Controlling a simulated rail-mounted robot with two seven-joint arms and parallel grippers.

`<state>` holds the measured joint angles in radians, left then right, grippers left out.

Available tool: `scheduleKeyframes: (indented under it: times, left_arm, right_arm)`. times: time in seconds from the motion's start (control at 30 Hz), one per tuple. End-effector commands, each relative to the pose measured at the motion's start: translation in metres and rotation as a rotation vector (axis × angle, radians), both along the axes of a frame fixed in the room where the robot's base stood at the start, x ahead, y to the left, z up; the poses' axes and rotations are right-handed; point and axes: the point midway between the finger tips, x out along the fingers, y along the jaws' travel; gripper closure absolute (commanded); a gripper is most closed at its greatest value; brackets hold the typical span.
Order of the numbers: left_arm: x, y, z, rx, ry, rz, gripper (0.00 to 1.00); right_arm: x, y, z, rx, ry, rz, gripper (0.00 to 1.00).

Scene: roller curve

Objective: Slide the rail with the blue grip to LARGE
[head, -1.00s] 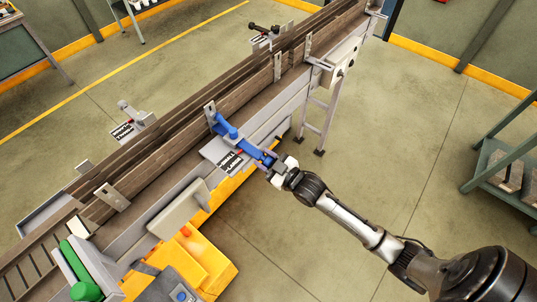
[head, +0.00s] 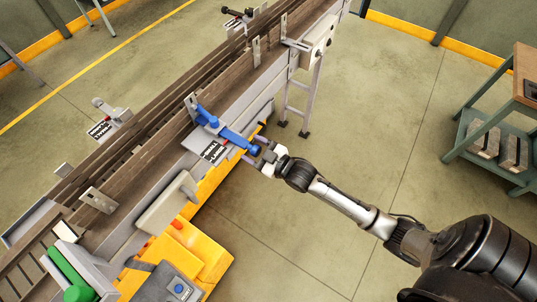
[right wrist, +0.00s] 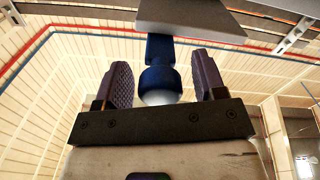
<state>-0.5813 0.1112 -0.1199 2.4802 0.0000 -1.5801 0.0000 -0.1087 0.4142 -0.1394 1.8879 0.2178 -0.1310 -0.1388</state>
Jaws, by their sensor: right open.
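The blue grip (head: 232,136) is a blue bar that sticks out from the near side of the conveyor, across a pale plate. Its label (head: 213,151) reads SMALL and LARGE; the grip lies along the label's upper right side. The grip's inner end joins an upright bracket (head: 191,106) at the rail. My right gripper (head: 255,150) is at the grip's outer end, with its fingers apart. In the right wrist view the grip's round blue end (right wrist: 158,78) stands between the two open fingers, with gaps on both sides. My left gripper is not in view.
The conveyor (head: 150,160) runs diagonally from lower left to upper right. Another labelled fitting (head: 103,120) is on its far side. A yellow unit (head: 190,255) stands below the near side. A green trolley (head: 490,140) is at the right. Floor around my right arm is clear.

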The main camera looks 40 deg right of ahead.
Motion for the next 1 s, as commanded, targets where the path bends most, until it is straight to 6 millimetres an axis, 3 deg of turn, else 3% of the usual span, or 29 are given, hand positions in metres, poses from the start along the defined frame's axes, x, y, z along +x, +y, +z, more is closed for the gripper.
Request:
scheduleKeyframes:
  times: [0.6,1.0]
  left_arm:
    - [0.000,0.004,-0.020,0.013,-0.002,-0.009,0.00]
    - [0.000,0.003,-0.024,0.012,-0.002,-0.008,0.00]
  right_arm:
    - [-0.104,-0.024,-0.002,-0.001,0.002,0.000,0.36]
    - [-0.129,-0.030,0.000,-0.001,0.000,0.001,0.36]
